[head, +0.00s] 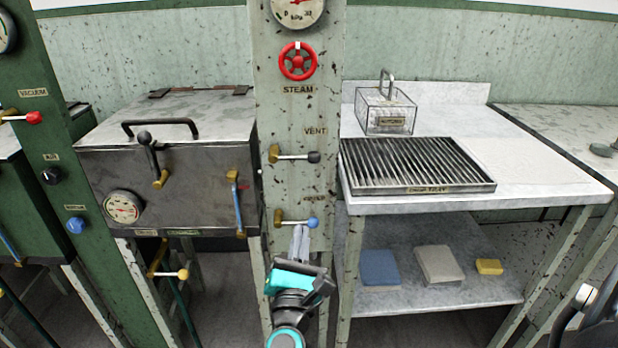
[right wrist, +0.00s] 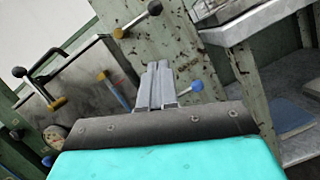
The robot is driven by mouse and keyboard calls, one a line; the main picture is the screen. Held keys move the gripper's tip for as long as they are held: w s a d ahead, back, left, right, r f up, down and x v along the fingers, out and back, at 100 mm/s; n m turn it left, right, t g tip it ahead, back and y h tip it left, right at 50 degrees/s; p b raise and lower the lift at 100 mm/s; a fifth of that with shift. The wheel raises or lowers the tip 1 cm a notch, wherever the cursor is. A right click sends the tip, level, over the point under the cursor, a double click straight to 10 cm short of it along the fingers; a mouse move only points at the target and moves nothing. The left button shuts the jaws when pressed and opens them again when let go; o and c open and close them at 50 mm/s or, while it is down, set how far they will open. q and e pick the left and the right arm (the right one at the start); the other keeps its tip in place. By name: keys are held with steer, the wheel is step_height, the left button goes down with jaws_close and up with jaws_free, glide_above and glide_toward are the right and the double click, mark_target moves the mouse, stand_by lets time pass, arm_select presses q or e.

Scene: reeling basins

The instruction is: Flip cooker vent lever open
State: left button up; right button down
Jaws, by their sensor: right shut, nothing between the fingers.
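The vent lever (head: 292,157) has a brass pivot and a black knob and lies roughly level on the pale green post, below the VENT label (head: 315,131). In the right wrist view the vent lever (right wrist: 137,20) is at the top, beyond the fingers. My right gripper (head: 301,232) is shut and empty, pointing up in front of the post. It is below the vent lever and apart from it. Its fingertips (right wrist: 158,67) also show in the right wrist view. My left gripper is not in view.
A blue-knobbed lever (head: 297,221) is right by my fingertips; contact is unclear. A red steam wheel (head: 297,61) sits above. The steel cooker (head: 180,185) stands left; a table with a slatted tray (head: 415,168) and wire cage (head: 386,108) stands right.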

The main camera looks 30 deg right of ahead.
arm_select(q)
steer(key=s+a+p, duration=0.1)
steer(key=p, duration=0.2)
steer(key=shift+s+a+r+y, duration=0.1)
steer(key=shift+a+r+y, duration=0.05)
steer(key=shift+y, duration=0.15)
arm_select(e)
steer(key=s+r+x, duration=0.1)
steer(key=r+x, duration=0.1)
steer(key=x, duration=1)
steer(key=shift+w+d+r, duration=0.2)
steer(key=shift+d+r, duration=0.15)
steer(key=shift+d, duration=0.05)
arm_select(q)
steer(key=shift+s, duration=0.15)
arm_select(e)
steer(key=shift+w+r+n, duration=0.1)
steer(key=shift+n, duration=0.2)
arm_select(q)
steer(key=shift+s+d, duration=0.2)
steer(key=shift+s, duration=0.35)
arm_select(e)
steer(key=shift+d+r+n+y, duration=0.1)
steer(key=shift+r+n+y, duration=0.1)
steer(key=shift+n+y, duration=0.15)
